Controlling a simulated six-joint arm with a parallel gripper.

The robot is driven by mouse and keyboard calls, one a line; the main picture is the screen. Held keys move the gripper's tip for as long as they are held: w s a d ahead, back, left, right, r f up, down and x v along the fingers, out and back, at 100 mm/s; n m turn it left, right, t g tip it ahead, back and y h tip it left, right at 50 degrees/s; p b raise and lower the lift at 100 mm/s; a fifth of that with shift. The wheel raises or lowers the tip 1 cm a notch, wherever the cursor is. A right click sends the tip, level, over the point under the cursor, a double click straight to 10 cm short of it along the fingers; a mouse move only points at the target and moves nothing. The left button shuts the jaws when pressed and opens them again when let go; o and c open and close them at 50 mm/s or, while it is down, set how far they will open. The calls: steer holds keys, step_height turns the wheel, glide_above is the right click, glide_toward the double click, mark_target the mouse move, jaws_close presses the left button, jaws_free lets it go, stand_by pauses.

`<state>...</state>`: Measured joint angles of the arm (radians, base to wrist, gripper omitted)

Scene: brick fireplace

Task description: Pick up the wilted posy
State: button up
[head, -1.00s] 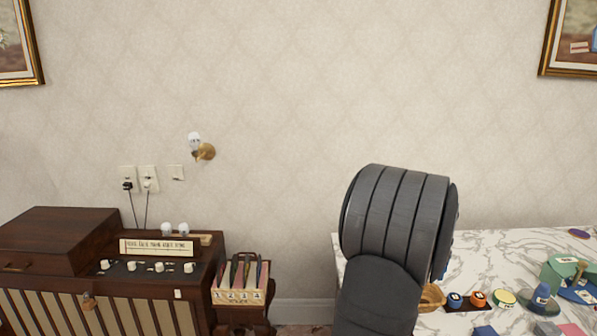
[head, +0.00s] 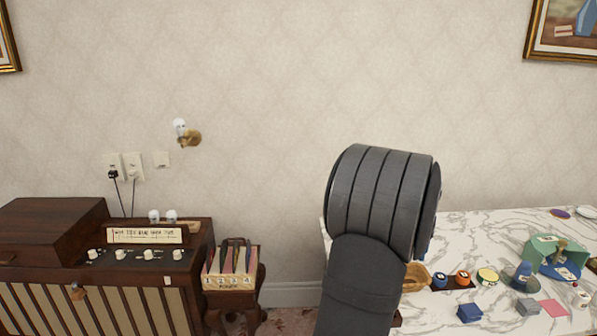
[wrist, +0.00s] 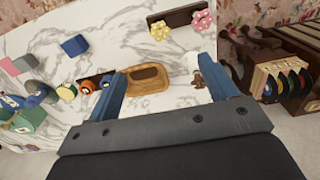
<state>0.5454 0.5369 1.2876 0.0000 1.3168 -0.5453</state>
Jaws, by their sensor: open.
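My gripper (wrist: 162,70) shows in the wrist view with its two blue fingers spread wide apart and nothing held between them. In the head view my own arm hides it. A yellow flower cluster (wrist: 160,31) and a pink flower cluster (wrist: 203,22) stand at a dark wooden holder beyond the fingertips, near the marble table's edge. I cannot tell whether either is the wilted posy. No flowers show in the head view.
A wicker basket (wrist: 147,82) lies beyond and between the fingers on the marble table (head: 470,240). A small white-and-brown item (wrist: 195,68) is by the right finger. Blue blocks, round tins and a green stand (head: 545,252) crowd the table. A record rack (head: 232,268) stands left of it.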

steer(key=shift+c, duration=1.2)
steer(key=w+a+r+m+h, duration=0.1)
steer(key=w+a+m, duration=0.4)
steer(key=m, duration=0.4)
steer(key=w+a+r+m, duration=0.1)
steer(key=w+a+m, duration=0.2)
steer(key=w+m, duration=0.55)
steer(key=shift+m, duration=0.25)
steer(key=f, duration=0.4)
steer(key=d+f, duration=0.1)
steer(key=f, duration=0.6)
steer(key=shift+s+d+f, duration=0.3)
steer(key=shift+f, duration=0.1)
steer(key=shift+w+f, duration=0.15)
steer(key=shift+f, duration=1.2)
steer(key=shift+w+f, duration=0.1)
steer(key=shift+f, duration=1.25)
steer(key=c, duration=1)
